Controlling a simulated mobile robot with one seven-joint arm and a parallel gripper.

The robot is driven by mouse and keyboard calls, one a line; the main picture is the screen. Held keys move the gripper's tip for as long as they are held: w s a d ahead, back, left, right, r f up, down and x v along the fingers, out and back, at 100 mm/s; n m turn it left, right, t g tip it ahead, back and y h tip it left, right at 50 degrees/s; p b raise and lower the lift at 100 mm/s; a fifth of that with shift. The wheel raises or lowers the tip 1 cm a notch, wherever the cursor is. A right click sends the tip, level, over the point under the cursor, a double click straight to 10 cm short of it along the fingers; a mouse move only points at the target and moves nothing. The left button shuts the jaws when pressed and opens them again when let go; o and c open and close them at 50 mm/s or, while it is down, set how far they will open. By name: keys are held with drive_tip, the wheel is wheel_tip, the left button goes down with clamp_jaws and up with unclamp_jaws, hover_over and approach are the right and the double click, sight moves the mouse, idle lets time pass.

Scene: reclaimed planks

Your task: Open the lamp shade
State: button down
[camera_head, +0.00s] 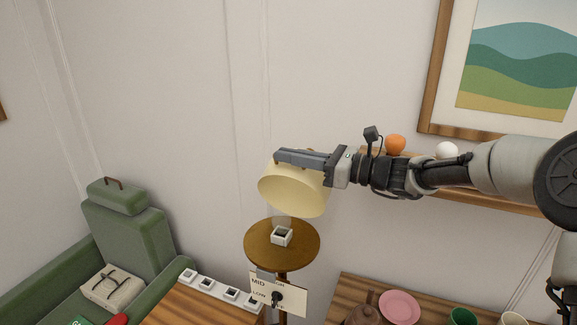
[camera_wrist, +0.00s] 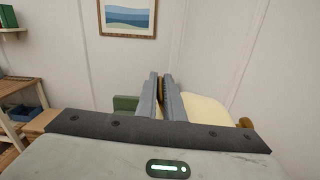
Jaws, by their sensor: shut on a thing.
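The cream lamp shade (camera_head: 295,193) hangs tilted above a round brown wooden top (camera_head: 256,243) with a white square socket (camera_head: 282,237) in its middle. The shade is clear of the socket. My gripper (camera_head: 277,157) reaches in from the right, its fingers lying along the shade's upper edge and shut on it. In the wrist view my gripper's fingers (camera_wrist: 161,78) are close together, with the lamp shade (camera_wrist: 207,113) just right of them. The fingers hide part of the shade's edge. A panel (camera_head: 291,294) with a dark knob and the word MID is below the top.
A green armchair (camera_head: 130,232) stands at the left, with a tied bundle (camera_head: 112,288) on its seat. A wooden surface with a strip of white sockets (camera_head: 209,287) is in front. A wall shelf behind my arm holds an orange ball (camera_head: 396,145) and a white ball (camera_head: 446,150).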

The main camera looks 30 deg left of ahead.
drive_tip(key=shift+w+a+r, duration=0.1)
drive_tip(key=shift+w+r, duration=0.05)
drive_tip(key=shift+w, duration=1.2)
drive_tip(key=c, duration=2.2)
unclamp_jaws()
drive_tip(key=shift+r, duration=0.1)
wheel_tip(320, 180, up, 10)
drive_tip(key=shift+f+b, duration=0.1)
drive_tip(key=shift+b, duration=0.2)
